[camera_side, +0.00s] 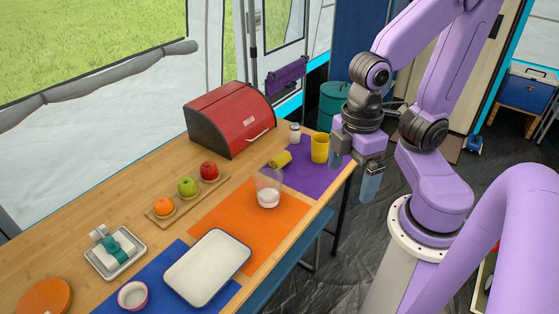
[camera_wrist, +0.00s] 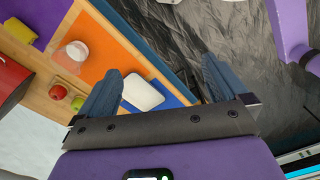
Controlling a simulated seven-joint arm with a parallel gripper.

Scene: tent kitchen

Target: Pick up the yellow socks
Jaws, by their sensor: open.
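The rolled yellow socks (camera_side: 280,159) lie on the table at the left edge of the purple mat (camera_side: 312,182), beside a yellow cup (camera_side: 320,147). In the wrist view, a yellow shape that looks like the socks (camera_wrist: 20,31) is at the far upper left. My gripper (camera_side: 356,168) points down, open and empty, near the table's right end, to the right of the socks and the cup and apart from them. In the wrist view, nothing is between the fingers of my gripper (camera_wrist: 163,68) at close range.
A glass (camera_side: 268,188) with white contents stands on the orange mat (camera_side: 228,212). A white shaker (camera_side: 295,133) and a red bread box (camera_side: 232,120) stand behind the socks. Fruit on a board (camera_side: 160,216) and a white tray (camera_side: 208,268) are farther left.

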